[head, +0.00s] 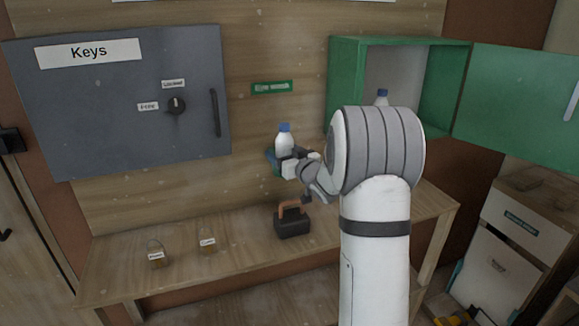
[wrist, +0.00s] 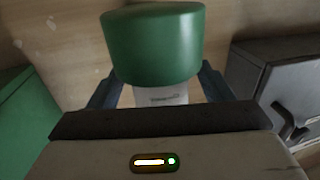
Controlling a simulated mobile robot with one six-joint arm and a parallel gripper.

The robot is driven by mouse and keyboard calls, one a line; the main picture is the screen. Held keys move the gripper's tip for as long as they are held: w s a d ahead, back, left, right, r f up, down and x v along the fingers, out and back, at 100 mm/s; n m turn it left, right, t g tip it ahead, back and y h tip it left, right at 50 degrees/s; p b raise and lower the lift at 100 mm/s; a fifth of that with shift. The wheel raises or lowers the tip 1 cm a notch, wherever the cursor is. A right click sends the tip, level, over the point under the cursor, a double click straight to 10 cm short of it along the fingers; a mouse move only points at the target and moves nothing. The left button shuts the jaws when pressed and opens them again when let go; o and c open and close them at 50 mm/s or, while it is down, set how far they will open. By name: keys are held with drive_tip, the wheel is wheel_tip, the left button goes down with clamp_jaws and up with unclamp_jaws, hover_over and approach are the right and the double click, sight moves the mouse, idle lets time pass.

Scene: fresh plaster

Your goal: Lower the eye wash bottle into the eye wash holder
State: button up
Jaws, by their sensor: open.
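The eye wash bottle (head: 285,142), white with a blue cap, stands upright at the wooden wall below the green "Eye wash" sign. The green round holder (wrist: 152,45) is large in the wrist view, which looks upside down. The white bottle body (wrist: 160,94) shows against the holder's edge, so its lower end appears to be inside the cup; its base is hidden. In the head view my gripper (head: 285,160) partly covers the holder. My gripper is open, its dark fingers on either side of the bottle; I cannot tell whether they touch it.
The grey Keys cabinet (head: 120,110) is left. Below, the wooden bench (head: 240,245) holds a dark block with an orange handle (head: 293,222) and two labelled padlocks (head: 157,258).

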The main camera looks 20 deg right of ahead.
drive_tip(key=s+a+f+g+h, duration=0.1)
drive_tip(key=s+a+g, duration=0.3)
drive_tip(key=s, duration=1)
drive_tip(key=s+a+f+m+g+h, duration=0.1)
drive_tip(key=s+a+f+g, duration=0.3)
drive_tip(key=s, duration=0.9)
drive_tip(key=s+a+f+m+g+h+b, duration=0.1)
drive_tip(key=s+a+f+g, duration=0.2)
drive_tip(key=s, duration=1.1)
drive_tip(key=a+g, duration=0.2)
drive_tip(key=g, duration=0.2)
drive_tip(key=shift+s, duration=0.3)
drive_tip(key=shift+d, duration=0.1)
drive_tip(key=shift+c, duration=0.3)
